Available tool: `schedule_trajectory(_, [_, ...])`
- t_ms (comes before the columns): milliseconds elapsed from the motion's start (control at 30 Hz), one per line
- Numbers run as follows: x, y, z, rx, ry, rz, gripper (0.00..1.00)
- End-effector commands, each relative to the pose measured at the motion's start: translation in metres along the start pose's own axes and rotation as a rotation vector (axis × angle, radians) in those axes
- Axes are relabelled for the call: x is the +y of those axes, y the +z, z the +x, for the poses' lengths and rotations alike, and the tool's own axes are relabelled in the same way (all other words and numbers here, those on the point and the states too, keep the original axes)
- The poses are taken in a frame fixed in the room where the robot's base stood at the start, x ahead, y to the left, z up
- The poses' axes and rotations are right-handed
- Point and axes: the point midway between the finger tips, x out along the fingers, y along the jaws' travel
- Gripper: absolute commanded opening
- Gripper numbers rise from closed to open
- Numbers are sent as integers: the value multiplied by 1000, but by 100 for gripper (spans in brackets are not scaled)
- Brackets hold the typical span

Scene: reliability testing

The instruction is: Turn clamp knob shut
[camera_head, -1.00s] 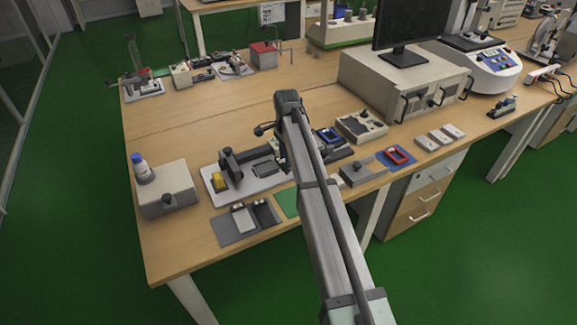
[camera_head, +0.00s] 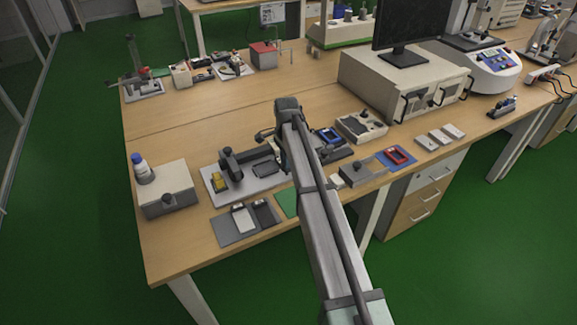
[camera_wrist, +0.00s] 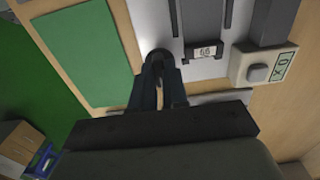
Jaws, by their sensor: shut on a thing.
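The dark clamp knob (camera_wrist: 158,56) sits at the edge of the white base plate in the wrist view. My gripper (camera_wrist: 158,76) is shut on it, one dark finger on each side. The white plate (camera_head: 214,187) with its dark clamp fixture (camera_head: 232,165) lies near the front of the bench in the head view. There my arm hides the knob and most of my gripper (camera_head: 280,150).
A green mat (camera_wrist: 88,55) lies left of the knob in the wrist view, and a beige box with a button (camera_wrist: 257,73) stands to the right. A beige block with a bottle (camera_head: 141,170) stands left of the plate.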

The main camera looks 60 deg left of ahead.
Motion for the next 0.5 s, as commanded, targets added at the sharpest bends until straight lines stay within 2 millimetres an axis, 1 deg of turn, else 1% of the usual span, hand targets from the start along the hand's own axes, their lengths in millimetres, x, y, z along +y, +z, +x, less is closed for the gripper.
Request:
schedule_trajectory(67, [0,0,0,0,0,-15,0])
schedule_trajectory(233, [0,0,0,0,0,-132,0])
schedule_trajectory(500, [0,0,0,0,0,-264,0])
